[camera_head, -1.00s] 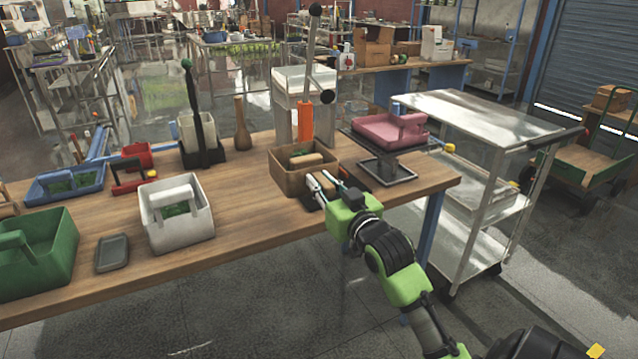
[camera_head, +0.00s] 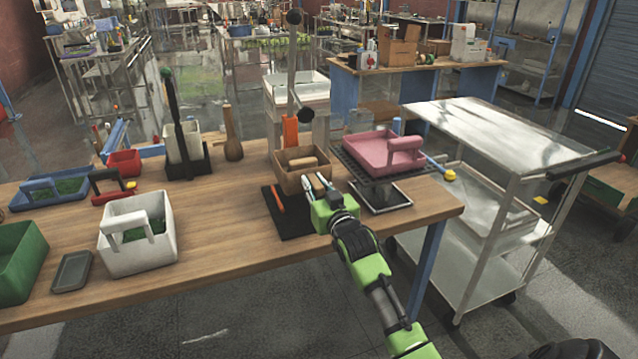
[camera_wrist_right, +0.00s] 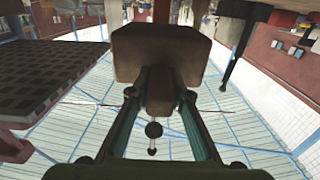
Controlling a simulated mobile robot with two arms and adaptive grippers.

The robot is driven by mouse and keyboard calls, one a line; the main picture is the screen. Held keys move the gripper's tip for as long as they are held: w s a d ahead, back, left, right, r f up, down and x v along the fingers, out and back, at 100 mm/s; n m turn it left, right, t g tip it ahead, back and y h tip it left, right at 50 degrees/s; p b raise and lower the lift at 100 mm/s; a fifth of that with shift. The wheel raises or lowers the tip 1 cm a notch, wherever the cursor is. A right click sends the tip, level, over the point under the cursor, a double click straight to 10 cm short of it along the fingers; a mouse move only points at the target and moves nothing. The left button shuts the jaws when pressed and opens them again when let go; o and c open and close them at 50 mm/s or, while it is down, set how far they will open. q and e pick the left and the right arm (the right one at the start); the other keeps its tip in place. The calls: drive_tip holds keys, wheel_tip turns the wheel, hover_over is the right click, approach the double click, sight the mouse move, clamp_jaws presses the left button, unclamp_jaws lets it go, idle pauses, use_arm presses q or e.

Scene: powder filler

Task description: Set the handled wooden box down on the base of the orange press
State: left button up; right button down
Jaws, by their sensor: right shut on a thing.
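The handled wooden box (camera_head: 290,184) is brown and open-topped, with a light wooden handle (camera_head: 301,163). My right gripper (camera_head: 318,183) is shut on it from the near right side. The box appears raised above the black base (camera_head: 296,225) of the orange press, in front of its orange column (camera_head: 290,131); the exact gap is unclear. In the right wrist view the brown wooden piece (camera_wrist_right: 155,55) sits between my fingers (camera_wrist_right: 160,100). The press lever with black knobs rises behind the box. My left gripper is not in view.
A pink handled box (camera_head: 378,156) on a dark grid stand (camera_head: 380,193) is close to the right of my gripper. A white handled box (camera_head: 137,250), a grey tray (camera_head: 72,272) and a green box (camera_head: 18,265) are at left. A steel cart (camera_head: 485,130) stands at right.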

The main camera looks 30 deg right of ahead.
drive_tip(key=shift+r, duration=0.2)
drive_tip(key=shift+d, duration=0.15)
drive_tip(key=shift+f, duration=0.65)
drive_tip(key=shift+f+b, duration=1.1)
drive_tip(key=shift+f, duration=0.6)
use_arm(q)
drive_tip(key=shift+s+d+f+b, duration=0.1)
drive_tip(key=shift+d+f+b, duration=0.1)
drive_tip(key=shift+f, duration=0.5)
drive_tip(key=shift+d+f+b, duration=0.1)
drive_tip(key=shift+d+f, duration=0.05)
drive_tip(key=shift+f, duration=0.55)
use_arm(e)
drive_tip(key=shift+f, duration=0.65)
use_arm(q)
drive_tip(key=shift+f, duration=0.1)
use_arm(e)
drive_tip(key=shift+f, duration=0.5)
